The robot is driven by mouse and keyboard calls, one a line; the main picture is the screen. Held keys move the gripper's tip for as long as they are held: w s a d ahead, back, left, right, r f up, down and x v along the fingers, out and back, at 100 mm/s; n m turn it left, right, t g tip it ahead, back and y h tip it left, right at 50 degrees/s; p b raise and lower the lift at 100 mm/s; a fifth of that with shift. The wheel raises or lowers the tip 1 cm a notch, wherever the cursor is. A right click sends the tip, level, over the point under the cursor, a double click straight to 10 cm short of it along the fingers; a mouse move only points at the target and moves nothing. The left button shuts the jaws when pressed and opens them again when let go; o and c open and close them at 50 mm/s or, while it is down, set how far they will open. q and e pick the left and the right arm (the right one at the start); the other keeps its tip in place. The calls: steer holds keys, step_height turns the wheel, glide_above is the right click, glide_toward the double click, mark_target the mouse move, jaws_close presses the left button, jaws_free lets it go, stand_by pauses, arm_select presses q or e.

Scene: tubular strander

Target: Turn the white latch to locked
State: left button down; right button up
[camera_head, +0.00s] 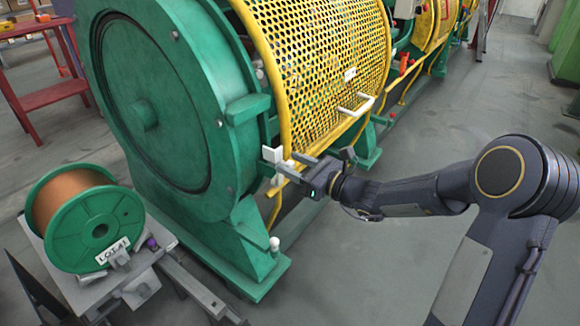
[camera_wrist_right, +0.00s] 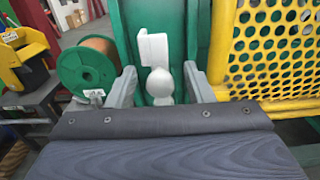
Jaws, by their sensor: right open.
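The white latch (camera_wrist_right: 154,52) is on the green machine housing beside the yellow mesh guard. In the right wrist view it has an upright flat plate with a rounded knob below it. It also shows in the head view (camera_head: 272,155), partly covered by my fingers. My right gripper (camera_head: 288,167) is open at the latch. In the right wrist view its two grey fingers (camera_wrist_right: 160,87) stand on either side of the knob, with a visible gap on each side. I cannot tell how deep the knob sits between them. My left gripper is not in view.
The yellow mesh guard (camera_head: 318,65) with a white handle (camera_head: 357,106) is right of the latch. A green spool of copper wire (camera_head: 97,232) rests on a grey stand at the lower left. The grey floor (camera_head: 350,270) right of the machine is clear around my arm.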

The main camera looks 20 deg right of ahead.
steer(key=shift+w+a, duration=0.4)
steer(key=shift+w, duration=0.15)
jaws_close()
